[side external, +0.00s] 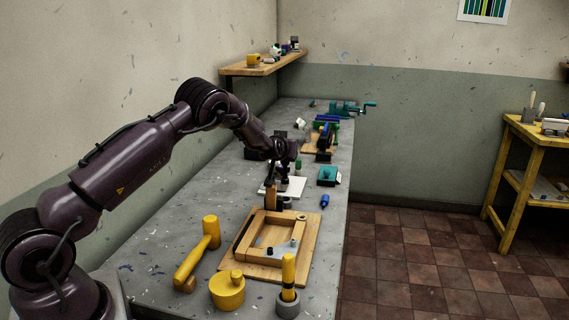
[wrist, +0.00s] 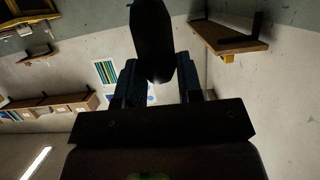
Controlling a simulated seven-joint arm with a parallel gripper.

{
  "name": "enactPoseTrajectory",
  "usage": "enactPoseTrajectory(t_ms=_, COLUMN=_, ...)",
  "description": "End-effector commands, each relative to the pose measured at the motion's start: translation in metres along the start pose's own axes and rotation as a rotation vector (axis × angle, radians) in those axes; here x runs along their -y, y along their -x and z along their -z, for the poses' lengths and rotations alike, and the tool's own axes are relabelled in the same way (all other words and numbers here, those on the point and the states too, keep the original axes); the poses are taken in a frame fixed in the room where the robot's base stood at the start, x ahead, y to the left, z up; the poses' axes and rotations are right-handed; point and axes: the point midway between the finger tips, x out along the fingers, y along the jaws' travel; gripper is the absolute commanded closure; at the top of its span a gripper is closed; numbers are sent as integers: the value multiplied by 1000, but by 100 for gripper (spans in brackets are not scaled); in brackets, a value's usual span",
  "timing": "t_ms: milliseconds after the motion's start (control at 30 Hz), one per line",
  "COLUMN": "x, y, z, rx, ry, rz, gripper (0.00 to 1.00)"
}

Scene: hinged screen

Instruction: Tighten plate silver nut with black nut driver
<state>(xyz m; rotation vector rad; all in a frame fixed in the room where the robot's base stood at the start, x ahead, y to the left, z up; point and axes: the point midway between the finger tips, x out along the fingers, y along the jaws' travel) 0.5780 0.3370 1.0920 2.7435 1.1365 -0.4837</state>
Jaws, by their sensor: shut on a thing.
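My gripper (wrist: 156,78) is shut on a dark, rounded object, which looks like the black nut driver (wrist: 152,38).
A yellow mallet (side external: 209,232), a yellow round pot (side external: 228,291) and a yellow-handled tool (side external: 289,272) surround the frame. A teal box (side external: 329,176) and a blue item (side external: 325,201) lie near the bench's right edge. A teal vise (side external: 346,107) stands at the far end.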

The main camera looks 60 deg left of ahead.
Motion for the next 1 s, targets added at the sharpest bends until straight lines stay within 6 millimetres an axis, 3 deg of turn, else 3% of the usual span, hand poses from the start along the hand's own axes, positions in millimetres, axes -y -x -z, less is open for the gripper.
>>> enactPoseTrajectory(t_ms=167, x=-22, y=13, z=20, rx=-3, ry=-10, rz=-31, gripper=92)
enactPoseTrajectory(t_ms=267, x=-52, y=28, z=28, rx=-2, ry=-25, rz=-75, gripper=92)
enactPoseTrajectory(t_ms=400, x=-103, y=73, z=23, rx=2, ry=-48, rz=-137, gripper=92)
enactPoseTrajectory(t_ms=567, x=-138, y=141, z=1, rx=3, ry=-58, rz=-161, gripper=92)
enactPoseTrajectory(t_ms=700, x=-135, y=193, z=-24, rx=3, ry=-50, rz=-139, gripper=92)
enactPoseTrajectory(t_ms=800, x=-120, y=217, z=-38, rx=1, ry=-39, rz=-105, gripper=92)
enactPoseTrajectory(t_ms=1000, x=-83, y=232, z=-56, rx=0, ry=-9, rz=-23, gripper=92)
